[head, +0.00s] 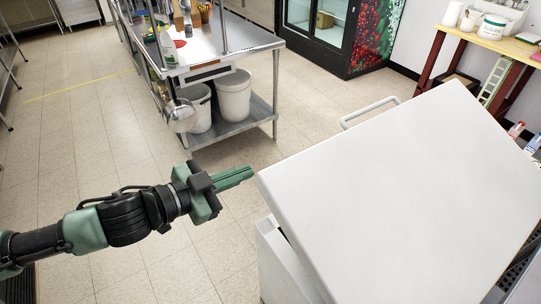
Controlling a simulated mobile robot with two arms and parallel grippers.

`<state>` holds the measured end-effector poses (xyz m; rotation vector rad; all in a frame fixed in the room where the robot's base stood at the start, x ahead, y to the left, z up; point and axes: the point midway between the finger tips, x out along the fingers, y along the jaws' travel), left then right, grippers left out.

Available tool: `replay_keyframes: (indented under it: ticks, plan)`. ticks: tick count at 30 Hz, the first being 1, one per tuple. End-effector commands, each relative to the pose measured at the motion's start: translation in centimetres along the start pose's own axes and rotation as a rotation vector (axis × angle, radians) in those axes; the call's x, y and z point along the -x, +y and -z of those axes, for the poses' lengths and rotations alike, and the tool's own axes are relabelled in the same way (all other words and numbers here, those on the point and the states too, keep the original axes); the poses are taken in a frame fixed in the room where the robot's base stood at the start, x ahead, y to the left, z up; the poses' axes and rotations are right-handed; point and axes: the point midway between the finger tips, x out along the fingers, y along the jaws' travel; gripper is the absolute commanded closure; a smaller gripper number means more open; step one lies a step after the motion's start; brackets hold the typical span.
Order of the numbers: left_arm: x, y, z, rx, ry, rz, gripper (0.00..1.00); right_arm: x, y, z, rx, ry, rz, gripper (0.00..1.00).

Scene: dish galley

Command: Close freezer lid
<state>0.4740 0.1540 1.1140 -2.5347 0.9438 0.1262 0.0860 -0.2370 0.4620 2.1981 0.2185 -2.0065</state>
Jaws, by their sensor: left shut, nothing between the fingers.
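The white freezer lid (400,190) fills the right front of the head view. It is tilted open, with a dark gap between its near left edge and the white freezer body (277,262). A light handle bar (369,111) shows at the lid's far left edge. My left gripper (247,174) is shut and empty, with its green fingers pointing right. Its tips show close beside the lid's left corner; I cannot tell if they touch. The inside of the freezer is hidden. My right gripper is not in view.
A steel table (238,38) with white buckets (233,95) on its lower shelf stands ahead. A glass-door cooler (320,30) is at the back. A wooden-topped table (480,38) with containers stands at the far right. The tiled floor (90,130) at left is clear.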

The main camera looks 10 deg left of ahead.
Motion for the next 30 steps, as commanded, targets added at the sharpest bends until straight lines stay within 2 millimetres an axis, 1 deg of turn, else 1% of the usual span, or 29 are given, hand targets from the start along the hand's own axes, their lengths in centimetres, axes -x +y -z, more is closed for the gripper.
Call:
replay_keyframes:
  ticks: [1,3,5,8,11,15,21,24,30]
  plan:
    - [0.5,0.5,1.1,-0.007,0.008,-0.016,1.0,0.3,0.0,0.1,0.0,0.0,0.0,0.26]
    - [0.6,0.9,1.6,-0.007,0.014,-0.026,1.0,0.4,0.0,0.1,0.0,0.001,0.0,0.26]
    - [0.4,0.9,1.8,-0.006,0.016,-0.026,1.0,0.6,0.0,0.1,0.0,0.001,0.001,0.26]
    - [-0.5,0.8,2.0,-0.004,0.018,-0.023,1.0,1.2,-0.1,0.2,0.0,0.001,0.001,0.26]
    - [-2.1,0.9,2.3,-0.007,0.021,-0.026,1.0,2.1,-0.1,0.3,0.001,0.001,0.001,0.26]
    - [-5.1,0.9,2.4,-0.005,0.02,-0.025,1.0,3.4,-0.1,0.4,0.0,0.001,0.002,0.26]
    - [-9.4,1.1,2.3,-0.007,0.018,-0.026,1.0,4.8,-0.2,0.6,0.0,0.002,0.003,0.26]
    - [-9.7,1.2,0.1,-0.007,0.009,-0.026,1.0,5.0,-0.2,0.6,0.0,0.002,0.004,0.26]
    - [-10.2,1.2,-1.8,-0.007,0.013,-0.025,1.0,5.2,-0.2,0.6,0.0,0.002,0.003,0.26]
